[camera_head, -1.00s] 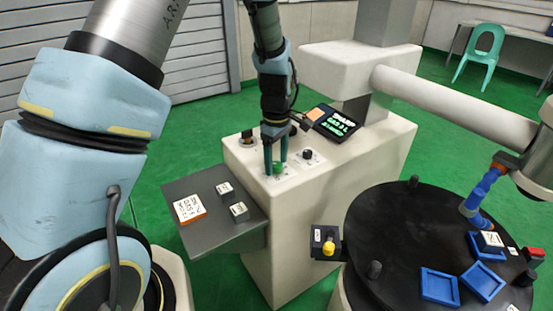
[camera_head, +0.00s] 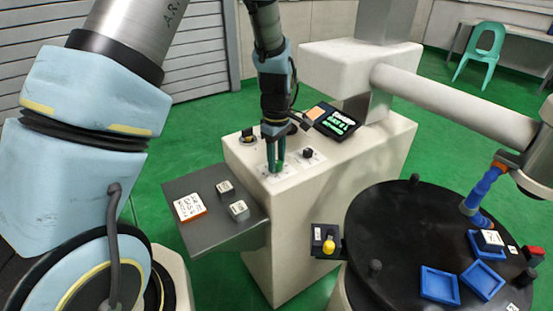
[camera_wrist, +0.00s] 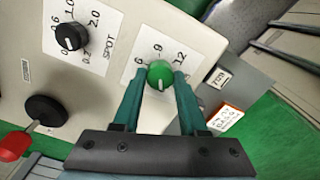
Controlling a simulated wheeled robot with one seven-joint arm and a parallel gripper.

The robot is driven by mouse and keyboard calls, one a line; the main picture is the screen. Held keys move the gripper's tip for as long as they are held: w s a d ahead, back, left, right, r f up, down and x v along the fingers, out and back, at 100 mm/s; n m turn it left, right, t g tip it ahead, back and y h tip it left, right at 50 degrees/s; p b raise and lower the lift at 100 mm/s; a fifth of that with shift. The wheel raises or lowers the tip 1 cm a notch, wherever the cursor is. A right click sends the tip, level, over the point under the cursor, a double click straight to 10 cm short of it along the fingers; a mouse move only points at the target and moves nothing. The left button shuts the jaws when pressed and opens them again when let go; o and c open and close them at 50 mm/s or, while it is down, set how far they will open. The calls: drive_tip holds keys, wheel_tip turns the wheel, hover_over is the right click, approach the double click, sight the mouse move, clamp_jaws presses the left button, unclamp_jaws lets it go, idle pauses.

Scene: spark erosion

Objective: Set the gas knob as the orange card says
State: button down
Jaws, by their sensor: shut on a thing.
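The green gas knob (camera_wrist: 159,73) sits on a white scale plate on top of the machine. Its scale shows a 6, a middle number and a 12. A pale mark shows on the knob's near side. My gripper (camera_head: 275,166) points down at this plate, its teal fingers one on each side of the knob. In the wrist view my gripper (camera_wrist: 156,77) is shut on the knob. The orange-edged card (camera_head: 190,207) lies on the grey side shelf and also shows in the wrist view (camera_wrist: 226,118). Its writing is too small to read.
A black knob marked SPOT (camera_wrist: 70,37) is beside the green one. Two small blocks (camera_head: 238,209) lie on the grey shelf (camera_head: 222,236). A yellow knob (camera_head: 329,246) and the round black table (camera_head: 400,225) are at the right.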

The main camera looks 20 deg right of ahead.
drive_tip(key=shift+m, duration=0.3)
drive_tip(key=m, duration=0.5)
drive_tip(key=shift+m, duration=0.3)
drive_tip(key=m, duration=1.1)
drive_tip(key=shift+r+m, duration=0.1)
drive_tip(key=shift+m, duration=0.3)
drive_tip(key=m+p, duration=0.1)
drive_tip(key=m, duration=0.4)
drive_tip(key=shift+d+m+p, duration=0.1)
drive_tip(key=shift+m+p, duration=0.2)
drive_tip(key=shift+p, duration=0.05)
drive_tip(key=shift+c, duration=2.2)
unclamp_jaws()
